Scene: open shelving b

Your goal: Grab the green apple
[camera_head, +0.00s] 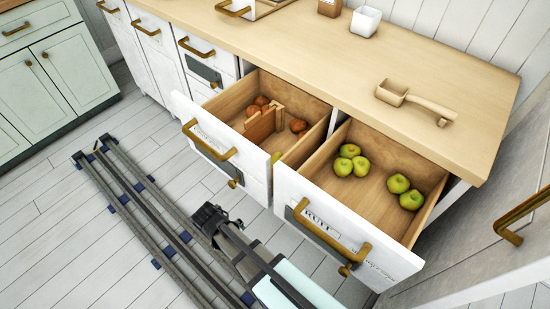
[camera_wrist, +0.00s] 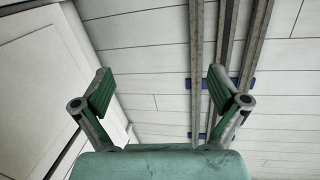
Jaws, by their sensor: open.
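Several green apples lie in the open right drawer (camera_head: 375,212) in the head view. One group, with a green apple (camera_head: 361,165) in it, is toward the drawer's back left. A pair, with another green apple (camera_head: 397,183), is at the right side. My gripper (camera_wrist: 160,90) is open and empty in the wrist view, its two green-padded fingers spread wide above the floor. No apple shows in that view. In the head view, part of my arm is low in the picture, in front of the drawers; I cannot make out the fingertips there.
The open left drawer (camera_head: 239,92) holds brown round items and a wooden piece (camera_head: 262,124). A wooden scoop (camera_head: 415,100) and a white cup (camera_head: 366,21) are on the counter (camera_head: 330,65) behind. The right drawer's front handle (camera_head: 330,240) sticks out. Floor rails (camera_head: 150,210) run at left.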

